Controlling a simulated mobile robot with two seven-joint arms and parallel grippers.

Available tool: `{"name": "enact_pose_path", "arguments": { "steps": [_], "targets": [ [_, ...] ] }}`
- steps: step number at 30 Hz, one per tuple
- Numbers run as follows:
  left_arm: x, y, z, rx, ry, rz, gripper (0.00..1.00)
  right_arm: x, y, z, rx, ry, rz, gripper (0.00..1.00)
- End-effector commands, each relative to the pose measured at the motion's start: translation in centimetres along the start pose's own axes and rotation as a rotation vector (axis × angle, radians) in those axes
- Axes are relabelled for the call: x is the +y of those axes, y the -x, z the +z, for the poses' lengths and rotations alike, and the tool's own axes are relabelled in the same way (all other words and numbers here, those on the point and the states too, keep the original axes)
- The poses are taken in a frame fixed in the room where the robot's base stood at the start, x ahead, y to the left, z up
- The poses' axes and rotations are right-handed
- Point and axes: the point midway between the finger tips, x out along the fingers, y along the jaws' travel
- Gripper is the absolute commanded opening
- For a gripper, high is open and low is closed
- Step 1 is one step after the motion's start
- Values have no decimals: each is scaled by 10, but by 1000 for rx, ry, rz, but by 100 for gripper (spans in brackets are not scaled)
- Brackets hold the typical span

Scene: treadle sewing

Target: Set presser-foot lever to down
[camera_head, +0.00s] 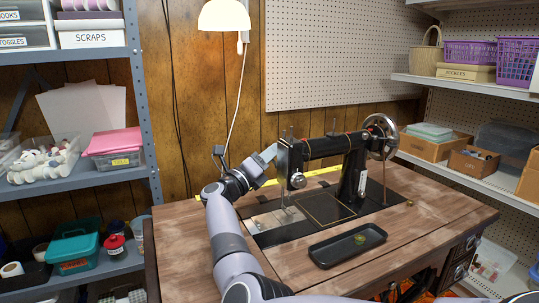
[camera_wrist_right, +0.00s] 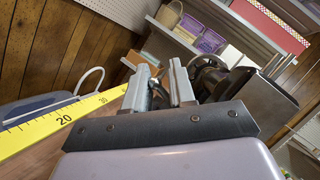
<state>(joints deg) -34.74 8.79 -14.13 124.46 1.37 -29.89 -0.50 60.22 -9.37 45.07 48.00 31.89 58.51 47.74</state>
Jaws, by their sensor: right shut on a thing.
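The black sewing machine (camera_head: 325,146) stands on the wooden table, with its silver end plate at the left and its handwheel at the right. My right gripper (camera_head: 274,152) is at the left rear of the machine head, touching or very close to it. In the right wrist view, the fingers of my right gripper (camera_wrist_right: 158,88) are shut on a small metal piece (camera_wrist_right: 154,72), which looks like the presser-foot lever. The fingers cover most of it, so its angle cannot be told. The head view does not show the lever clearly. My left gripper is not in view.
A dark tray (camera_head: 325,254) with a small green item lies on the front of the wooden table (camera_head: 420,245). A yellow measuring tape (camera_wrist_right: 60,123) runs behind the machine. Shelves stand at left and right, and a lamp (camera_head: 224,17) hangs above.

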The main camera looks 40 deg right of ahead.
Motion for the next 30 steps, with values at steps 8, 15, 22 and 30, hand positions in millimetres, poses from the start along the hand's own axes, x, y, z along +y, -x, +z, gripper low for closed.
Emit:
{"name": "enact_pose_path", "arguments": {
  "steps": [8,15,22,30],
  "targets": [
    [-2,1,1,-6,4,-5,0,3,2,-2,7,21,16,0],
    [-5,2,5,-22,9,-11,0,5,3,-4,11,48,34,0],
    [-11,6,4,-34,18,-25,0,8,4,-6,20,103,66,0],
    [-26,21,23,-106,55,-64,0,11,5,-10,43,265,155,0]
  ]
}}
